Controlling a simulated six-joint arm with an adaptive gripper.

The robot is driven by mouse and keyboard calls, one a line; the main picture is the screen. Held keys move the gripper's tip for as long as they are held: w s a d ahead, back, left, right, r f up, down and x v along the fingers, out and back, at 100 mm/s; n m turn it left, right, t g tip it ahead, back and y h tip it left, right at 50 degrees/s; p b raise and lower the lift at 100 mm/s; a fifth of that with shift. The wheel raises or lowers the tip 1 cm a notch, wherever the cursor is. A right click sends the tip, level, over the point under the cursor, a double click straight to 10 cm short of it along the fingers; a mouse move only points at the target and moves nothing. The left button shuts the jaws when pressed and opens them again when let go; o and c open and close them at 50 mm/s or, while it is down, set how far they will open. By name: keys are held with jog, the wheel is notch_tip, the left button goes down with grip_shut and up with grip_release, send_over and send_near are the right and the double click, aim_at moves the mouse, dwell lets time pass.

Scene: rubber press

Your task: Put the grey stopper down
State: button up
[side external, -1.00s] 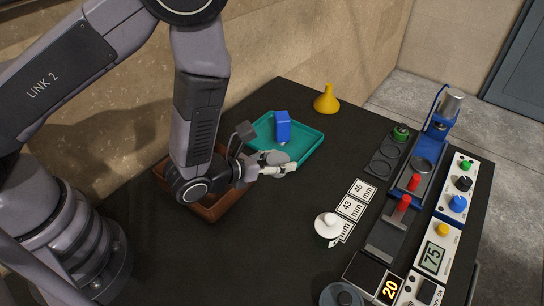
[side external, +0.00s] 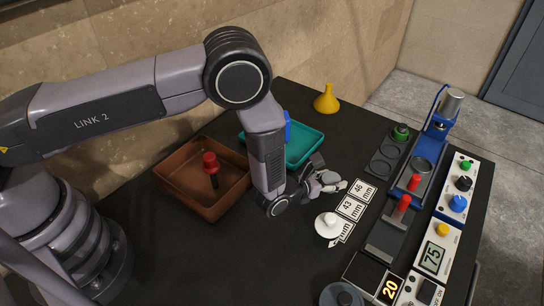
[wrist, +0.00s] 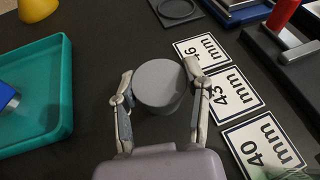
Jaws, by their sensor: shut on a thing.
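The grey stopper (wrist: 158,84) is a short round piece with a flat top. In the wrist view it sits between the two fingers of my gripper (wrist: 159,72), which is shut on it. In the side view my gripper (side external: 331,184) is over the dark table, just left of the 46 mm card (side external: 363,191). The stopper is mostly hidden by the fingers there. I cannot tell whether its underside touches the table. The 43 mm card (wrist: 234,94) and 40 mm card (wrist: 265,146) lie to its right in the wrist view.
A teal tray (side external: 305,149) holding a blue thing (wrist: 8,97) and a brown tray (side external: 176,172) with a red-topped tool (side external: 211,166) lie left. A yellow funnel (side external: 326,100) stands behind; presses and controls stand right.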

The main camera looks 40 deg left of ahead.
jog(key=shift+f, duration=0.5)
jog(key=o, duration=1.1)
jog(key=shift+f, duration=0.1)
jog(key=shift+o, duration=0.2)
